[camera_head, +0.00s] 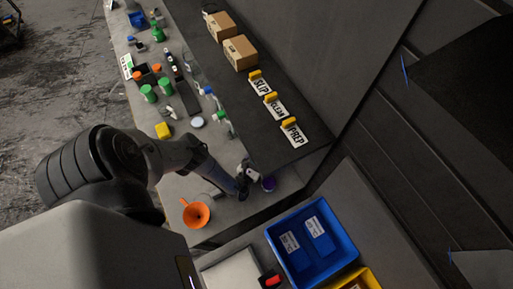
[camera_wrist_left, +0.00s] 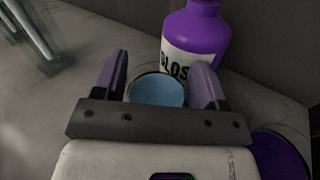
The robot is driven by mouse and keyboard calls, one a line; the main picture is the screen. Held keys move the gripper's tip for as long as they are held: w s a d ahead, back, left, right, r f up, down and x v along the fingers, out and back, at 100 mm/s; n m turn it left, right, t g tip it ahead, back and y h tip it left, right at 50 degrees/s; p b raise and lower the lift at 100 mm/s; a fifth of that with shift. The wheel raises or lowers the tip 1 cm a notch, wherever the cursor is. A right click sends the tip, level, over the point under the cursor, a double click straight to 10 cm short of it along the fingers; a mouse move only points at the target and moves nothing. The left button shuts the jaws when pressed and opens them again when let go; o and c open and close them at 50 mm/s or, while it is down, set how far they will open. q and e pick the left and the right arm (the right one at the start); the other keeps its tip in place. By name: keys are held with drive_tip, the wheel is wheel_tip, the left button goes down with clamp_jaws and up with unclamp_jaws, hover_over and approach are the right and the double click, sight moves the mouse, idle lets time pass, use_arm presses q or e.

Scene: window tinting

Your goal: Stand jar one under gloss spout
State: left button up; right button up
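My left gripper (camera_wrist_left: 158,85) has its two purple-grey fingers on either side of a clear round jar (camera_wrist_left: 157,90) with pale blue inside; the fingers appear to touch its sides. The jar's lower part is hidden by the gripper. A purple bottle (camera_wrist_left: 196,32) with a white label reading "GLOS" stands just beyond the jar in the left wrist view. I cannot make out a spout on it. In the head view my left gripper (camera_head: 243,183) is low by the dark shelf's near end, beside a purple thing (camera_head: 268,184). My right gripper is not in view.
A purple round thing (camera_wrist_left: 280,156) lies at lower right in the wrist view. An orange funnel (camera_head: 196,214) is left of the gripper. The dark shelf (camera_head: 262,133) with label cards overhangs closely. A blue bin (camera_head: 338,254) stands nearer. Several bottles crowd the far bench.

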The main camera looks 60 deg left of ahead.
use_arm(q)
drive_tip(key=o, duration=0.4)
drive_tip(key=shift+r, duration=0.1)
drive_tip(key=shift+v, duration=3.75)
